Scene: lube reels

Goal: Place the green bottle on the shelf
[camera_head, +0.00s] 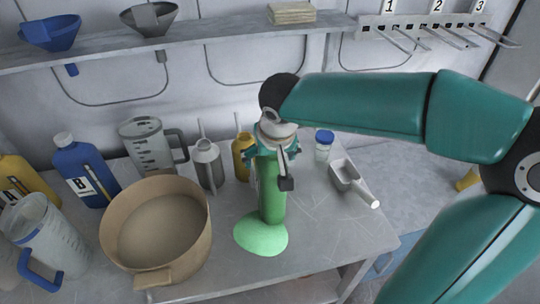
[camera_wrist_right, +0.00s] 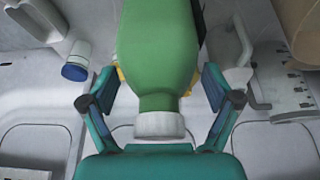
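The green bottle (camera_head: 272,195) stands upright near the front of the grey table. Its lower end meets a light green round patch (camera_head: 260,237). My right gripper (camera_head: 270,165) points down over the bottle's top, with its fingers on either side of it. In the right wrist view the bottle (camera_wrist_right: 158,45) and its white cap (camera_wrist_right: 160,125) lie between the two fingers of the right gripper (camera_wrist_right: 160,90). Whether the pads press on it is unclear. The grey wall shelf (camera_head: 225,32) runs along the back, above the table. My left gripper is out of view.
A tan round pan (camera_head: 155,278) stands left of the bottle. Blue bottle (camera_head: 85,172), clear jug (camera_head: 150,148), grey can (camera_head: 208,165) and yellow can (camera_head: 241,158) line the back. A blue-capped jar (camera_head: 323,146) and metal scoop (camera_head: 350,182) lie right. Funnels (camera_head: 150,17) occupy the shelf's left.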

